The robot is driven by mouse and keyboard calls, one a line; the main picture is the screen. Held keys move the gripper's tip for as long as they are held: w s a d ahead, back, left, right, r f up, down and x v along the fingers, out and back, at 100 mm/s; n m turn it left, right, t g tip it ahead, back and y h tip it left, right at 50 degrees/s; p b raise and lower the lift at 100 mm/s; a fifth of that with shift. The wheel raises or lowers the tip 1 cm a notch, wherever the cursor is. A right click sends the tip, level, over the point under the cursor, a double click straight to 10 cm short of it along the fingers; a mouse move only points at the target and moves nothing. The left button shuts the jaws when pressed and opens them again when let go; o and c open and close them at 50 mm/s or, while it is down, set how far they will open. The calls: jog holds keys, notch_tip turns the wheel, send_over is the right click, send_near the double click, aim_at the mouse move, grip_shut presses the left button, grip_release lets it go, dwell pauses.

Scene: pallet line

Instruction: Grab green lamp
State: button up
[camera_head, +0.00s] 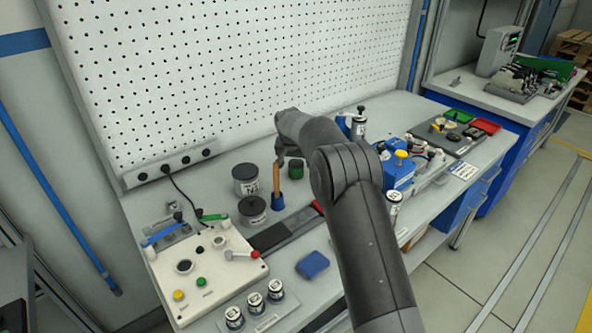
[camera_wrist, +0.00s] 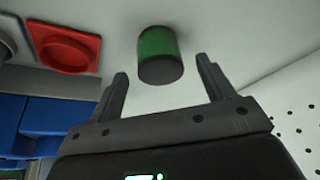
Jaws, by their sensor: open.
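The green lamp (camera_wrist: 158,50) is a short green cylinder with a dark grey end. In the wrist view it lies ahead of my gripper (camera_wrist: 162,70), roughly between the two fingertips, with a gap on either side. The fingers are apart and hold nothing. In the head view a small dark green cylinder (camera_head: 295,169), which appears to be the lamp, stands on the bench just right of my gripper (camera_head: 281,163). My arm covers the bench to its right.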

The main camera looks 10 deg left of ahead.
aim_at(295, 164)
jog(key=x, duration=0.4)
jog(key=shift+w+f, duration=0.15)
jog(key=shift+f, duration=0.2)
jog(key=shift+c, duration=0.5)
jog(key=c, duration=1)
jog(key=shift+r, duration=0.15)
